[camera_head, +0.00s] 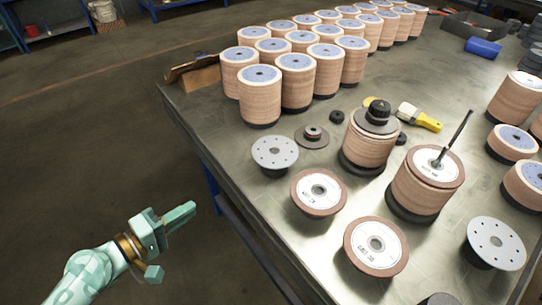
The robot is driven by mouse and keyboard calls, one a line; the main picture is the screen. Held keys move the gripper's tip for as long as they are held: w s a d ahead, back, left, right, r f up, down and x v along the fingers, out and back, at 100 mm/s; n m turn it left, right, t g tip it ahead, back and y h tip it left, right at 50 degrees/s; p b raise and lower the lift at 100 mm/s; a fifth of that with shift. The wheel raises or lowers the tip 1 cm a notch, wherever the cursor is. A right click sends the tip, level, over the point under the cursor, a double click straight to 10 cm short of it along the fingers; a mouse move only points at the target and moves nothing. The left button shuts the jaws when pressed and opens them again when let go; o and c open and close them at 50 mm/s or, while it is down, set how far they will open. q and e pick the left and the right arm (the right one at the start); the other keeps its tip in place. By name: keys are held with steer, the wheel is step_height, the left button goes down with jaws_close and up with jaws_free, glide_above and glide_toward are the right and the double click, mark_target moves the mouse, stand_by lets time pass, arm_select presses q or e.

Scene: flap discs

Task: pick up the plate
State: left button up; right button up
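Two round grey metal plates with small holes show on the metal table (240,180). One plate (274,151) lies near the table's left edge on a dark base. The other plate (496,243) sits on a dark base at the lower right. I cannot tell which one the task means. My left gripper (175,243) is pale green, beyond the table's left edge over the floor. Its two fingers are spread apart with nothing between them. It is apart from both plates, lower left of the nearer one. My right gripper is not in view.
Flap discs (319,192) and (376,246) lie near the left plate. Disc stacks (370,150) and (425,185), the second with an upright rod, stand between the plates. Many stacks (261,95) fill the back. A yellow-handled brush (420,117) lies mid-table. Bare tabletop borders the left edge.

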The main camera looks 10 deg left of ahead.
arm_select(q)
steer(key=d+r+h, duration=0.2)
steer(key=d+r, duration=0.1)
steer(key=r, duration=0.3)
steer(key=shift+n, duration=0.3)
steer(key=p+x, duration=0.3)
steer(key=x, duration=0.6)
steer(key=shift+w+d+r, duration=0.1)
steer(key=shift+w, duration=0.05)
steer(key=x, duration=0.3)
steer(key=p+x, duration=0.1)
steer(key=x, duration=0.1)
steer(key=shift+s+d, duration=0.2)
steer(key=shift+d, duration=0.15)
steer(key=shift+w+d+f, duration=0.2)
steer(key=shift+w+d, duration=0.1)
steer(key=shift+w, duration=0.05)
steer(key=shift+c, duration=0.3)
jaws_close()
